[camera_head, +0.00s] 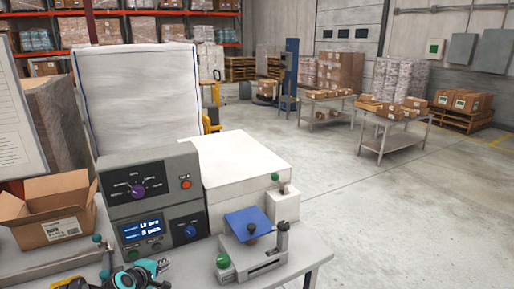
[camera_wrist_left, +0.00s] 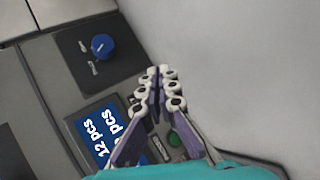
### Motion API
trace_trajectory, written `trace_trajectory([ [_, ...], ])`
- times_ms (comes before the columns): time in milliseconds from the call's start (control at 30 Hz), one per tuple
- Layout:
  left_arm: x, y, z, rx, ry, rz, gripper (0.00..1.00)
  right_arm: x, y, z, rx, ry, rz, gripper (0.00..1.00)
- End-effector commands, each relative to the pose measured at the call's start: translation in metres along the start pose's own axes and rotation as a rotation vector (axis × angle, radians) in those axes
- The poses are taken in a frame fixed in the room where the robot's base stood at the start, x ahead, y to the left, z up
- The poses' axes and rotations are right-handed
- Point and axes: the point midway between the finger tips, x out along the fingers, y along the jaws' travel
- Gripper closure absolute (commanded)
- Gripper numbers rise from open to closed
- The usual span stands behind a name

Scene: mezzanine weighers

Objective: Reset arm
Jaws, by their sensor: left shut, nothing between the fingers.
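My left gripper (camera_head: 160,266) shows at the bottom left of the head view, teal and grey, low in front of the grey control box (camera_head: 150,190). In the left wrist view the same gripper (camera_wrist_left: 160,78) has its purple fingers together at the tips, with nothing between them. Beyond them in that view are the panel's blue knob (camera_wrist_left: 102,46), a lit display (camera_wrist_left: 97,138) reading "12 pcs", and a green button (camera_wrist_left: 174,139). My right gripper is in neither view.
An open cardboard box (camera_head: 58,228) stands left of the control box. A white box (camera_head: 240,165) and a small device with a tilted blue plate (camera_head: 248,221) stand to its right. Tables with cartons (camera_head: 393,132) stand farther back. Open floor (camera_head: 400,225) lies right.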

Motion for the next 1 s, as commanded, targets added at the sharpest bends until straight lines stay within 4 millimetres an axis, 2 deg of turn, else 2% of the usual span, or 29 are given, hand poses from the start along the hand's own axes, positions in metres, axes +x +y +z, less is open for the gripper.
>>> trace_trajectory([
  [33, -0.013, 0.005, 0.02, 0.073, -0.015, -0.021, 1.0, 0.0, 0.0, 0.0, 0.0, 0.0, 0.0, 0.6],
  [233, -0.075, 0.009, 0.096, 0.462, -0.072, -0.121, 1.0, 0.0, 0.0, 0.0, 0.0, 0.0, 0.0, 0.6],
  [367, -0.119, -0.004, 0.136, 0.722, -0.111, -0.177, 1.0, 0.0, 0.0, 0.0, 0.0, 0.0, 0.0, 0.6],
  [500, -0.165, -0.029, 0.169, 1.0, -0.155, -0.229, 1.0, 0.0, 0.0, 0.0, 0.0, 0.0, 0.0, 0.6],
  [700, -0.213, -0.068, 0.193, 1.33, -0.205, -0.28, 1.0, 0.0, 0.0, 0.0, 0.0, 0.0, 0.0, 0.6],
  [833, -0.228, -0.083, 0.198, 1.452, -0.221, -0.298, 1.0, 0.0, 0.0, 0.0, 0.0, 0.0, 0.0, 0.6],
  [1000, -0.234, -0.089, 0.198, 1.502, -0.227, -0.307, 1.0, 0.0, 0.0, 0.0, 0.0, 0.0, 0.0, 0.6],
])
